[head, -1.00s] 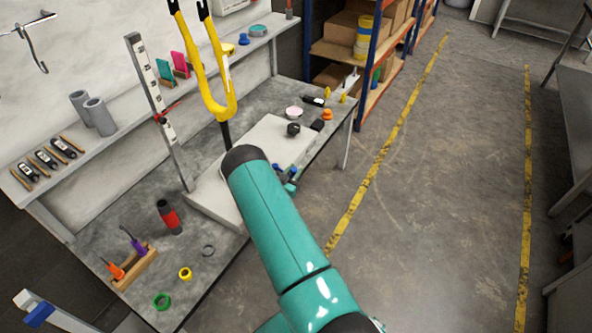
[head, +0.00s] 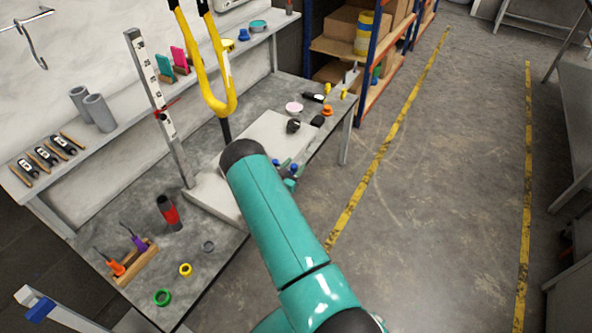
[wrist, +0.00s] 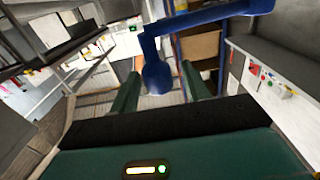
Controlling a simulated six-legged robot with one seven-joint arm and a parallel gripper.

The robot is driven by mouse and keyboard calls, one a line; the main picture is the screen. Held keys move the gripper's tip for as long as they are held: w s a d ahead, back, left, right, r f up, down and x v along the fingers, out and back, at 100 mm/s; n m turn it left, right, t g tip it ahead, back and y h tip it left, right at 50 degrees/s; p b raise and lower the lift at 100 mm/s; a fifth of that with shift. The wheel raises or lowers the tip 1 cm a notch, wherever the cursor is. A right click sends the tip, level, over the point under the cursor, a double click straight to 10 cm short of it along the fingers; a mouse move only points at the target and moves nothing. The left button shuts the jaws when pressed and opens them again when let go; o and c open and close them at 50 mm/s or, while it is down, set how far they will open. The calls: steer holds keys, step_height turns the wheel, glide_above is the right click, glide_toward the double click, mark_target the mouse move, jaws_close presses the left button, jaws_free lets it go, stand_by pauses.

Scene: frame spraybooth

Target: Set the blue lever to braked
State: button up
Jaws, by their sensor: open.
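The blue lever (wrist: 205,16) fills the top of the wrist view. Its bar runs from the upper right to a bend, then down to a rounded end. My gripper (wrist: 160,75) is open, with one green finger on each side of that rounded end in the picture. I cannot tell whether a finger touches it or how deep it sits. In the head view my arm hides most of the gripper; small blue parts (head: 294,167) show just right of the arm's dark end. No braked mark is readable.
A yellow fork (head: 219,103) stands on a pale grey plate (head: 210,200) on the bench, close to my arm. An upright measuring bar (head: 157,110) stands left of it. A red and black cylinder (head: 168,212) and coloured rings are in front. The floor right of the bench is clear.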

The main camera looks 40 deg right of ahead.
step_height(320, 180, up, 3)
steer(key=shift+f, duration=0.1)
steer(key=s+a+r, duration=0.7)
steer(key=s+r, duration=0.2)
steer(key=s, duration=0.3)
steer(key=shift+a+r, duration=0.15)
steer(key=shift+r, duration=0.1)
